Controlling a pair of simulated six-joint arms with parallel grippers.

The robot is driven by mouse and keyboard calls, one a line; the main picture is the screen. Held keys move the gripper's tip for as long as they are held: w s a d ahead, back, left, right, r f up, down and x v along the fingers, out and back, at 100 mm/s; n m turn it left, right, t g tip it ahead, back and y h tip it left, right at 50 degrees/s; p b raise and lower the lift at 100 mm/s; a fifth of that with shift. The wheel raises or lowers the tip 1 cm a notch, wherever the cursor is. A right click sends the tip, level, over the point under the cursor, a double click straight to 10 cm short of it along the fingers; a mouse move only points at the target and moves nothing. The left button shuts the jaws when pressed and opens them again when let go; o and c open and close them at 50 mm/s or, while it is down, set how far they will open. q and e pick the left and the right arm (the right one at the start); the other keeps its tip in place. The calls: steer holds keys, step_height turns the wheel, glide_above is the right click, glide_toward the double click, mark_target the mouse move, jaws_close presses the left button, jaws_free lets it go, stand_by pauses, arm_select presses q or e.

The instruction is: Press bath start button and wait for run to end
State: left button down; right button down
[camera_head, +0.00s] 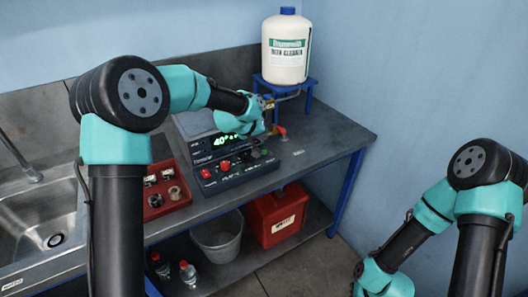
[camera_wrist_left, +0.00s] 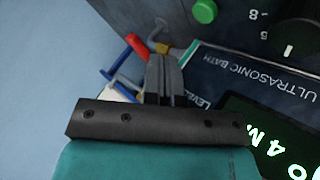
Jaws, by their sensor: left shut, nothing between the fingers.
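The ultrasonic bath (camera_head: 240,172) stands on the bench with its dark control panel facing forward. Its green-lit display (camera_head: 225,141) is partly behind my left arm; it starts with 40. In the left wrist view the panel (camera_wrist_left: 255,75) is upside down, with a lit display (camera_wrist_left: 285,140) and a round green button (camera_wrist_left: 204,11). My left gripper (camera_head: 270,112) is shut and empty, held over the right side of the bath. In the wrist view its fingers (camera_wrist_left: 163,72) are together and appear apart from the green button. My right gripper is outside the head view.
A white cleaner jug (camera_head: 286,60) sits on a blue stand (camera_head: 309,95) behind my left gripper. A red tray (camera_head: 152,207) lies left of the bath, beside the sink (camera_head: 45,225). A bucket (camera_head: 217,238) and a red can (camera_head: 277,215) are below.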

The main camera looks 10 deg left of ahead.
arm_select(q)
steer(key=shift+f, duration=1.65)
steer(key=shift+f, duration=0.15)
stand_by(0.7)
steer(key=shift+f, duration=0.25)
steer(key=shift+f, duration=0.5)
stand_by(0.8)
stand_by(0.4)
steer(key=shift+r, duration=0.9)
steer(key=shift+r, duration=2.5)
